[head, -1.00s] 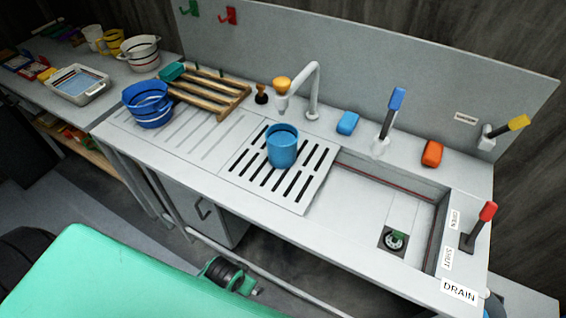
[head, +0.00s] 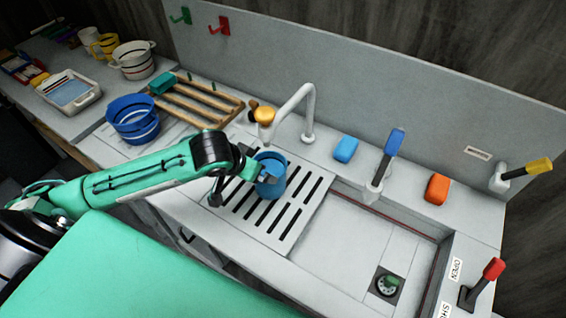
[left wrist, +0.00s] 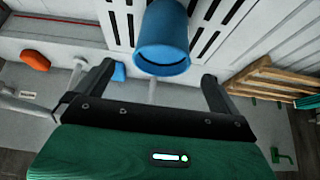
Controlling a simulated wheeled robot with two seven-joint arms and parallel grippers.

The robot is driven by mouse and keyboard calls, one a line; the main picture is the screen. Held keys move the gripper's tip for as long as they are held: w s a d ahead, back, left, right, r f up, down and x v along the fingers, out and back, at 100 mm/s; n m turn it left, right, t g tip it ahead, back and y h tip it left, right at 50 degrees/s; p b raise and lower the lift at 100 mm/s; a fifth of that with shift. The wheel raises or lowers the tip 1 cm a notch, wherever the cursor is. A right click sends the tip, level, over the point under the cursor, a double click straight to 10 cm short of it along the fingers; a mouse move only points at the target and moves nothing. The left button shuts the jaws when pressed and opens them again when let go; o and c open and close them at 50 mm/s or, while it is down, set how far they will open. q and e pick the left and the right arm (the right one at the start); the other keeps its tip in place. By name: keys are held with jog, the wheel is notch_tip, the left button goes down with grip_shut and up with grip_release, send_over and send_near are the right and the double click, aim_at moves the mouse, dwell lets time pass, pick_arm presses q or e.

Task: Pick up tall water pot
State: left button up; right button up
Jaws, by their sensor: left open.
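The tall water pot is a blue cylinder (head: 272,178) on the slotted drain grate (head: 290,246) left of the sink basin. My left gripper (head: 243,180) is open at the pot's left side in the head view, and it partly hides the pot. In the left wrist view the pot (left wrist: 163,40) shows with its open rim toward the camera, just ahead of and between the two spread fingers (left wrist: 156,78). Nothing is held. I cannot tell whether a finger touches the pot. My right gripper is not in view.
A striped dark blue bowl (head: 133,119) and a wooden rack (head: 195,97) are to the left. A blue sponge (head: 345,149) and blue-handled lever (head: 393,142) are right. The sink basin (head: 365,235) is mostly clear.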

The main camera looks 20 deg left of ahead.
pick_arm(q)
jog(key=w, duration=0.1)
jog(key=p, duration=0.3)
send_near(269, 171)
jog(key=s+d+r, duration=0.1)
jog(key=d, duration=0.2)
jog(key=p+x, duration=0.1)
jog(key=x, duration=0.2)
jog(key=shift+w+p, duration=0.2)
jog(key=shift+p, duration=0.1)
jog(key=shift+w+f, duration=0.1)
jog(key=shift+f, duration=0.25)
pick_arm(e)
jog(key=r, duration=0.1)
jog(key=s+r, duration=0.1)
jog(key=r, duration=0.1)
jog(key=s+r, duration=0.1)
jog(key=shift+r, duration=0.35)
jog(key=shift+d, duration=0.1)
